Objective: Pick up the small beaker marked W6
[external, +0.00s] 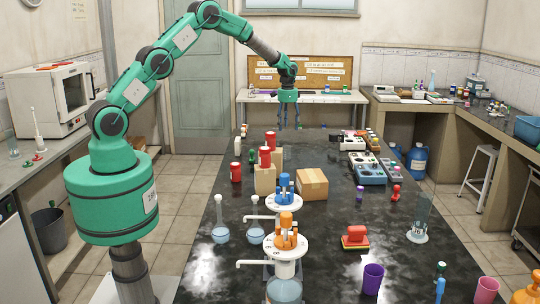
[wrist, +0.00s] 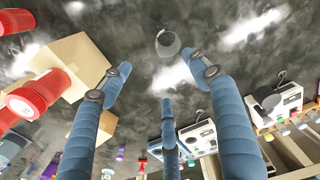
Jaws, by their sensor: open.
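My gripper (external: 288,118) hangs over the far part of the black bench in the external view. In the wrist view its blue fingers (wrist: 162,80) are spread apart with nothing between them. A small round greyish vessel (wrist: 168,43), possibly a small beaker, stands on the bench just beyond the fingertips in the wrist view. I cannot read any W6 mark on it. I cannot make out this vessel in the external view.
Red-capped containers (external: 265,157) and cardboard boxes (external: 312,184) stand on the bench, with boxes (wrist: 70,65) at left in the wrist view. Instruments (external: 368,168) line the right edge. Bare bench surrounds the small vessel.

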